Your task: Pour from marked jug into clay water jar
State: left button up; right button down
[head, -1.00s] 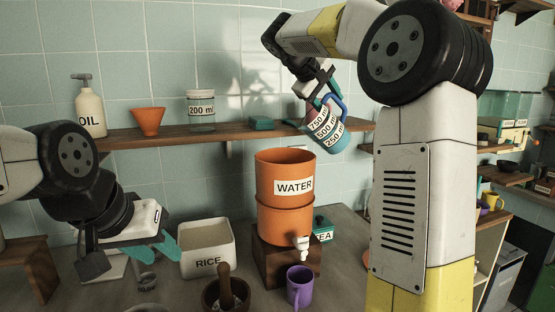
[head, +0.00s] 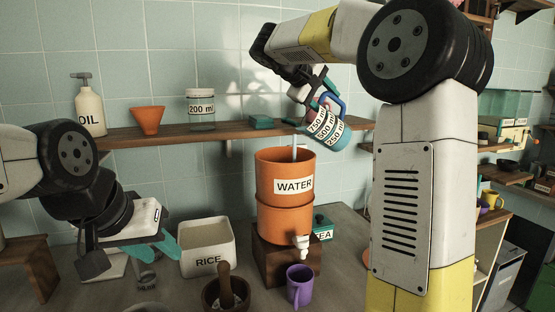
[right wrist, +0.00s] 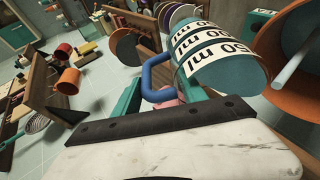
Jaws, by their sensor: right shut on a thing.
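The marked jug (head: 327,127) is teal with a blue handle and volume labels, and is tilted above the clay water jar (head: 281,211). A pale stream falls from the jug into the jar's open top. My right gripper (head: 322,90) is shut on the jug's blue handle. In the right wrist view the jug (right wrist: 218,60) shows beside the orange jar rim (right wrist: 268,45), with the stream (right wrist: 299,62) over the opening. The jar is orange, labelled WATER, and stands upright on a wooden stand. My left gripper (head: 160,262) is low at the left; its fingers appear apart and empty.
A white RICE bin (head: 208,262), a mortar with pestle (head: 226,292) and a purple mug (head: 299,287) stand on the counter around the jar. A teal TEA tin (head: 323,228) is behind it. A wall shelf (head: 180,137) runs behind, holding an oil bottle (head: 89,108), an orange funnel and a 200 ml jar.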

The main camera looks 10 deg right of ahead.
jog(key=shift+s+a+f+n+t+h+p, duration=0.15)
jog(key=shift+a+t+h+p, duration=0.15)
jog(key=shift+a+h+p, duration=0.25)
jog(key=shift+s+a+n+t+h+p, duration=0.15)
jog(key=shift+a+t+h+p, duration=0.2)
jog(key=shift+a+h, duration=0.35)
dwell(2.8)
jog(key=shift+s+a+r+t+h, duration=0.15)
jog(key=shift+a+h, duration=0.1)
jog(key=shift+a, duration=0.2)
jog(key=shift+s+a+r+h, duration=0.15)
jog(key=shift+a+r+h, duration=0.1)
jog(key=shift+a, duration=0.25)
jog(key=shift+s+a+r+t+h, duration=0.15)
jog(key=shift+a+h, duration=0.1)
jog(key=shift+a, duration=0.2)
dwell(0.7)
jog(key=shift+s+a+f+n+t+h+p, duration=0.15)
jog(key=shift+a+f+n+t+h+p, duration=0.1)
jog(key=shift+a+h, duration=0.15)
jog(key=shift+s+a+f+n+t+h+p, duration=0.1)
jog(key=shift+a+f+n+t+h+p, duration=0.15)
jog(key=shift+a, duration=0.25)
dwell(0.6)
